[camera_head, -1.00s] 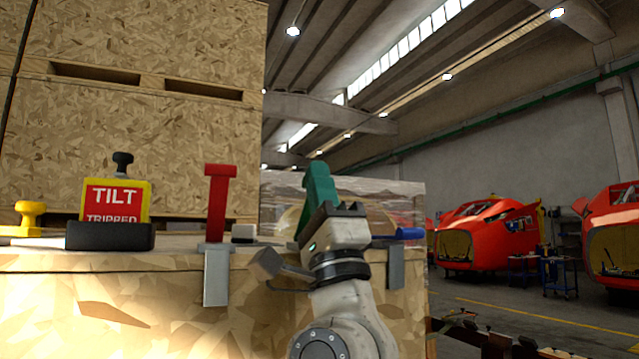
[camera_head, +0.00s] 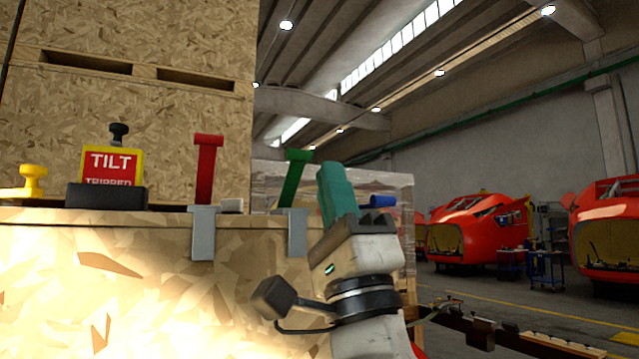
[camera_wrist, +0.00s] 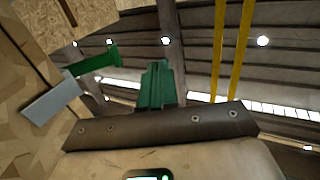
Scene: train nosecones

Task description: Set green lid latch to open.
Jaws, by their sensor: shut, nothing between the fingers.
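The green lid latch (camera_head: 295,180) stands upright at the crate's top edge, leaning slightly right, with a T-shaped top and a grey metal plate below it. My gripper (camera_head: 335,172) has teal fingers pressed together with nothing between them. It is just right of the green latch, pointing up, and a gap shows between them. In the wrist view the green latch (camera_wrist: 95,65) is to the left of my shut fingers (camera_wrist: 156,70), with its grey plate at lower left.
A red latch (camera_head: 206,170) stands upright to the left, beside a yellow TILT indicator (camera_head: 112,165) and a yellow knob (camera_head: 32,180). A blue latch (camera_head: 382,201) shows behind my gripper at right. The wooden crate (camera_head: 130,270) fills the lower left.

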